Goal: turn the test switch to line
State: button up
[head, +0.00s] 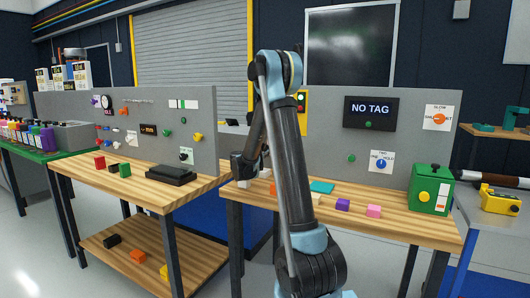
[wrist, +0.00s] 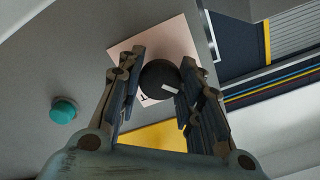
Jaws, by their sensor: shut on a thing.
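In the wrist view, a round black knob (wrist: 157,78) with a white pointer mark sits on a pale square plate (wrist: 126,48) on a grey panel. It appears to be the test switch. My gripper (wrist: 161,85) is shut on this knob, one finger at each side. The plate's lettering is mostly hidden behind the fingers, so I cannot read which position the mark points to. In the head view my own arm hides the knob and the fingertips.
A teal button (wrist: 63,110) is left of the knob; a yellow surface (wrist: 150,135) is below it. In the head view, the right panel carries a NO TAG display (head: 371,107), a blue knob (head: 381,161) and an orange knob (head: 438,118). Loose blocks lie on the bench (head: 410,226).

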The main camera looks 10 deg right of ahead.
jog(key=o, duration=1.1)
jog(key=shift+d+f, duration=0.1)
jog(key=shift+f, duration=0.1)
jog(key=shift+r, duration=0.1)
jog(key=v, duration=1.2)
jog(key=shift+w, duration=0.1)
